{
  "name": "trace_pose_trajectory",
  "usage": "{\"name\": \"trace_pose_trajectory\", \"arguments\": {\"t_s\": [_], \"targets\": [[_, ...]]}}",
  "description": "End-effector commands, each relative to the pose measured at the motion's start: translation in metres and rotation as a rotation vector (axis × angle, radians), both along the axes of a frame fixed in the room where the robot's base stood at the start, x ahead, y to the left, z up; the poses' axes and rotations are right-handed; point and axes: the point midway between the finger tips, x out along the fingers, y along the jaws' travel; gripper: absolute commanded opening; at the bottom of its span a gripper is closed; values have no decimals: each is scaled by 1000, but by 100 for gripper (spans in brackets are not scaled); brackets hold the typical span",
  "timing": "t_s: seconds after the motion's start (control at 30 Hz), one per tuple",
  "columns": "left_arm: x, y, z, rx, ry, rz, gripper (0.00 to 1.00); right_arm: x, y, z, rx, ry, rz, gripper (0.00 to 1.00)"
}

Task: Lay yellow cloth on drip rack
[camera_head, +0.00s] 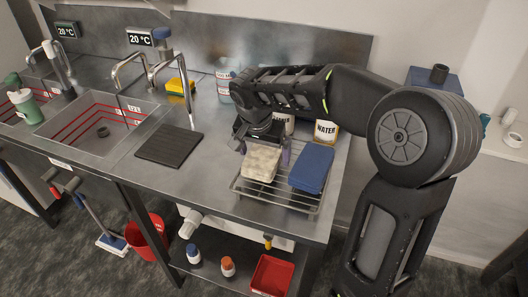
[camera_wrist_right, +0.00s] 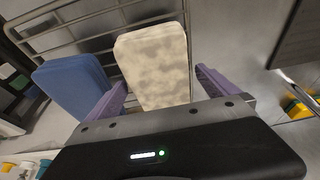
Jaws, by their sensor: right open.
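The pale yellow, mottled cloth (camera_head: 262,163) lies folded on the left part of the wire drip rack (camera_head: 273,199), beside a folded blue cloth (camera_head: 311,168). My right gripper (camera_head: 264,147) is low at the back end of the pale cloth, its jaws open. In the right wrist view, the pale cloth (camera_wrist_right: 155,65) shows between and beyond the two purple fingers of the open gripper (camera_wrist_right: 161,80), with gaps at the sides. The blue cloth (camera_wrist_right: 75,84) is outside the fingers there. My left gripper is out of view.
A dark board (camera_head: 169,145) lies on the counter left of the rack. A container marked WATER (camera_head: 326,131) stands behind the blue cloth. Bare steel counter separates board and rack.

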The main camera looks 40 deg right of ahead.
Motion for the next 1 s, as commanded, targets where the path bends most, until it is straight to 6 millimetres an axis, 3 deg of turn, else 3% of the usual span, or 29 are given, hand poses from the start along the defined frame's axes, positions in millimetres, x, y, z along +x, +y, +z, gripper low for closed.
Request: {"name": "trace_pose_trajectory", "arguments": {"t_s": [0.37, 0.8, 1.0], "targets": [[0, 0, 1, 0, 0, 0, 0, -1, 3, 13, -1, -4, 1, 98], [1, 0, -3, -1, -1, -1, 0, -15, 24, 95, 0, -5, 2, 98], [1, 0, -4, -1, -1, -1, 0, -20, 29, 115, 1, -1, 0, 98]]}}
